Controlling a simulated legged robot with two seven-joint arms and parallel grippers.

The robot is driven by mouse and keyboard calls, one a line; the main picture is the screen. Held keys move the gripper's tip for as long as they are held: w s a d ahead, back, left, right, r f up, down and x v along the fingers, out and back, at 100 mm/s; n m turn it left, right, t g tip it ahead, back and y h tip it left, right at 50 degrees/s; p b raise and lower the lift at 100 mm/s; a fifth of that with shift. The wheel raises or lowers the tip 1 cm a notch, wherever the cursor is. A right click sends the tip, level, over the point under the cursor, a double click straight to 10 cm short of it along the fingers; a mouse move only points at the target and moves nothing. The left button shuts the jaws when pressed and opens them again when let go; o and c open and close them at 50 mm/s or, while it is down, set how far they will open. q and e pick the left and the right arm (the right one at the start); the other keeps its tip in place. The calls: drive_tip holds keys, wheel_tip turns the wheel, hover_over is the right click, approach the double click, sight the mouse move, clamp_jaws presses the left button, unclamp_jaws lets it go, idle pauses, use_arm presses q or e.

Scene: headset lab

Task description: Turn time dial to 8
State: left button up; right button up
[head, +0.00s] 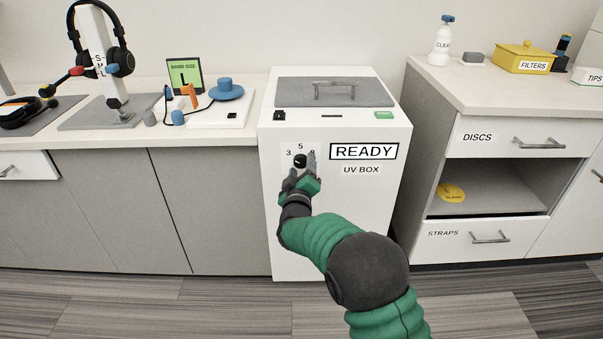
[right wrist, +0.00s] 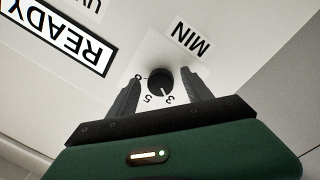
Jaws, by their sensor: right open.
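The time dial (head: 300,160) is a small black knob on the white front of the UV box (head: 336,230), with 3, 5 and 8 printed around it. In the right wrist view the dial (right wrist: 160,82) appears upside down, and its white mark points towards the 3. My right gripper (head: 301,171) is open in front of the dial. In the right wrist view its two dark fingers (right wrist: 157,92) stand on either side of the knob, with gaps visible. My left gripper is not in view.
A READY display (head: 363,151) is right of the dial. The box's grey lid (head: 335,93) is shut, with a green button (head: 384,114) at the front. Counters flank the box. A headphone stand (head: 100,55) is on the left; an open drawer space is at right.

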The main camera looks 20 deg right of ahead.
drive_tip(key=shift+a, duration=0.2)
drive_tip(key=c, duration=0.4)
clamp_jaws()
